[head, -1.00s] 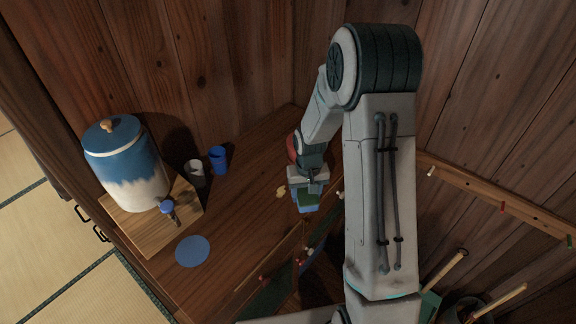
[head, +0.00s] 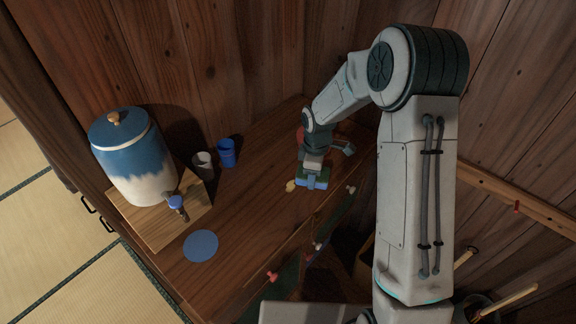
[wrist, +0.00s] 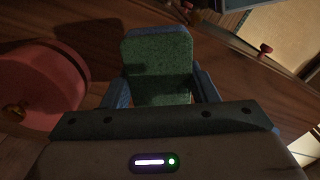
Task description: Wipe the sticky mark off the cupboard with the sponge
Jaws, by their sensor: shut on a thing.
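The sponge (head: 318,183), blue with a green face, is held in my gripper (head: 312,178) at the cupboard top. In the wrist view the sponge's green face (wrist: 158,62) fills the space between my gripper's two blue fingers (wrist: 160,88). The sticky mark (head: 291,185) is a small yellowish blotch on the brown wooden cupboard (head: 240,220), just left of the sponge. The sponge is low, at or just above the wood; I cannot tell whether it touches.
A blue-and-white dispenser (head: 135,165) stands on a wooden board (head: 150,225) at the left. A grey cup (head: 202,165), a blue cup (head: 227,152) and a blue round mat (head: 201,245) are nearby. Pegs line the front edge (head: 300,255). Plank walls rise behind.

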